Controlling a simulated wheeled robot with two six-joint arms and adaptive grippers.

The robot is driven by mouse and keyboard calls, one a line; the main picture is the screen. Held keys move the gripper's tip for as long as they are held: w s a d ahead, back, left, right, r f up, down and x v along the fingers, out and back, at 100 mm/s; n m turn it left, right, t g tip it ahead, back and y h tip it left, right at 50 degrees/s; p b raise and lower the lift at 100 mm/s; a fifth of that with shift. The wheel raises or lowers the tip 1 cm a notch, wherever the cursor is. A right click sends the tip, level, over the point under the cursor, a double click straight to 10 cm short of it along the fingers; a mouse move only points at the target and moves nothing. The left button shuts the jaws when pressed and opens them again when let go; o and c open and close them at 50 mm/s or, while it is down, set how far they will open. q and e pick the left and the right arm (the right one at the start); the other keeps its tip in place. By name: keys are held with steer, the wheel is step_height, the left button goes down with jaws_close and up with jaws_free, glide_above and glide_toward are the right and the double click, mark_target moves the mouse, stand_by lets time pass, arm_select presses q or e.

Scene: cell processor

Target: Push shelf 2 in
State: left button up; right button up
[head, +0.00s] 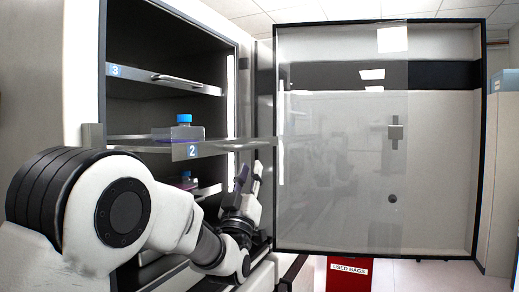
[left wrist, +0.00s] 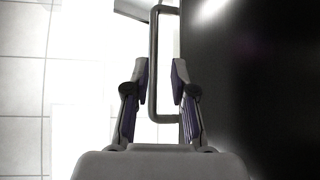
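Shelf 2 (head: 225,148) is a metal shelf with a blue "2" label in the head view. It sticks out of the dark cabinet, past the front frame. A clear flask with a blue cap (head: 184,118) stands on it. My left gripper (head: 249,174) is just below the right part of shelf 2's front edge, fingers pointing up. In the left wrist view the fingers (left wrist: 160,76) are open and apart. A dark bracket-shaped handle (left wrist: 154,60) shows between and beyond them; I cannot tell whether they touch it. My right gripper is not in view.
Shelf 3 (head: 158,76) sits inside the cabinet above shelf 2. Another flask (head: 185,180) stands lower down, partly hidden by my left arm. The glass door (head: 345,170) is swung open to the right. A red used-bags bin (head: 348,277) stands below it.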

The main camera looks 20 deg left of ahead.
mark_target(254, 145)
arm_select(q)
steer(key=r+p, duration=0.1)
steer(key=r, duration=0.1)
steer(key=r+p, duration=0.1)
steer(key=r, duration=0.1)
steer(key=r+p, duration=0.1)
steer(key=r, duration=0.1)
steer(key=shift+s+d, duration=0.15)
steer(key=shift+s, duration=0.15)
steer(key=w, duration=0.2)
steer(key=w+p, duration=0.1)
steer(key=w, duration=0.1)
steer(key=shift+a+f, duration=0.1)
steer(key=shift+a, duration=0.25)
steer(key=shift+w, duration=0.1)
steer(key=shift+s+d, duration=0.15)
steer(key=shift+s, duration=0.1)
steer(key=shift+s+r, duration=0.25)
steer(key=shift+s, duration=0.1)
jaws_close()
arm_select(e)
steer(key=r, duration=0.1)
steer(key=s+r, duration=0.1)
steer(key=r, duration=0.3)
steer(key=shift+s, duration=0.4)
